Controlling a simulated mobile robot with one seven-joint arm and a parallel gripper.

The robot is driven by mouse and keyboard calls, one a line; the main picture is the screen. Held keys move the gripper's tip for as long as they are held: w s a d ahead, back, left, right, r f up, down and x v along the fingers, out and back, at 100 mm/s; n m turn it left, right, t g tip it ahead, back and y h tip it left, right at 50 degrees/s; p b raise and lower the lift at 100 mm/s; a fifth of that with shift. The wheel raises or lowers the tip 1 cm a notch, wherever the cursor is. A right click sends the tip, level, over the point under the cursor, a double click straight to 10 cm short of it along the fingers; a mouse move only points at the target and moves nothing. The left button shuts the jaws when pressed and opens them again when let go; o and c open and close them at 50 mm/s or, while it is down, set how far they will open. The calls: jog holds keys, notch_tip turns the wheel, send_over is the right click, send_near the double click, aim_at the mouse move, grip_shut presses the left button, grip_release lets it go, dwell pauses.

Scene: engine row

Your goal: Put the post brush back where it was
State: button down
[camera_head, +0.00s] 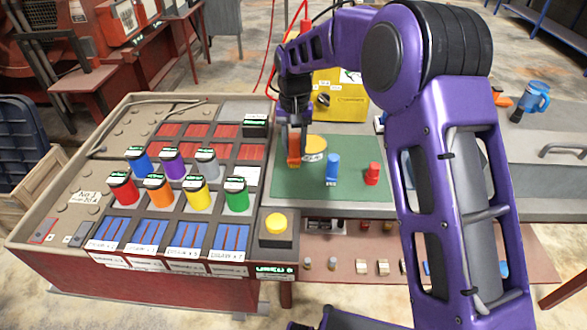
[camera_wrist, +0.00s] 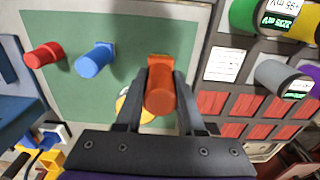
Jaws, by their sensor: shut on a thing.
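My gripper (camera_head: 294,140) is shut on an orange, round-handled piece (camera_head: 294,161), probably the post brush, over the left back part of a green mat (camera_head: 300,184). In the wrist view the orange piece (camera_wrist: 160,98) stands between the two fingers of my gripper (camera_wrist: 161,84). Whether its lower end touches the mat cannot be told. A blue piece (camera_head: 332,164) and a red piece (camera_head: 372,172) stand upright on the mat to the right. They also show in the wrist view, blue (camera_wrist: 93,62) and red (camera_wrist: 43,55). No label names the brush.
A round yellow-topped tin (camera_head: 314,146) is close behind the orange piece. A tray with colored cylinders (camera_head: 162,190) and red and blue slots lies left. A yellow button box (camera_head: 276,226) is at the front, and a yellow case (camera_head: 343,98) behind. The mat's front is clear.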

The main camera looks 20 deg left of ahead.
aim_at(295, 136)
jog(key=shift+f, duration=3.2)
jog(key=shift+f, duration=0.1)
jog(key=c, duration=0.5)
grip_release()
notch_tip(295, 136, up, 12)
jog(key=shift+r, duration=0.15)
